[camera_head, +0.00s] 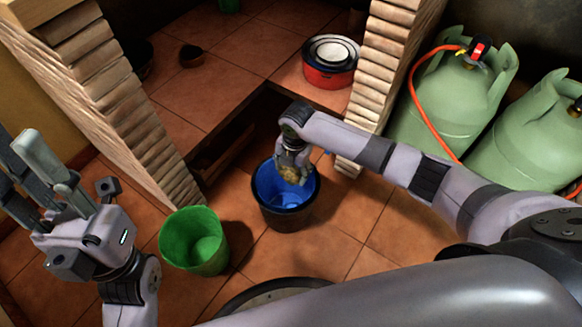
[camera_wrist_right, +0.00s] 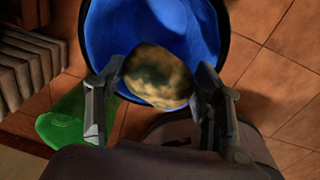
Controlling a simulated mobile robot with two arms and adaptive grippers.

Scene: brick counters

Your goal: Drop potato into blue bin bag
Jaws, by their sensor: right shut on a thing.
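The potato (camera_wrist_right: 158,78) is yellowish brown with dark patches. My right gripper (camera_wrist_right: 160,95) is shut on it, with one finger on each side. In the head view my right gripper (camera_head: 292,172) points down over the blue-lined bin, and the potato shows at its fingertips. The bin with the blue bag (camera_head: 285,203) is a dark round bucket standing on the floor. In the wrist view the blue bag (camera_wrist_right: 105,40) lies behind the potato. My left gripper (camera_head: 50,185) is at the far left, empty, with its fingers spread apart.
A green bin (camera_head: 194,240) stands on the floor left of the blue-lined one. Brick pillars (camera_head: 130,120) flank the counter opening behind. A red pot (camera_head: 330,62) sits on the tiled counter. Green gas cylinders (camera_head: 455,95) stand at the right.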

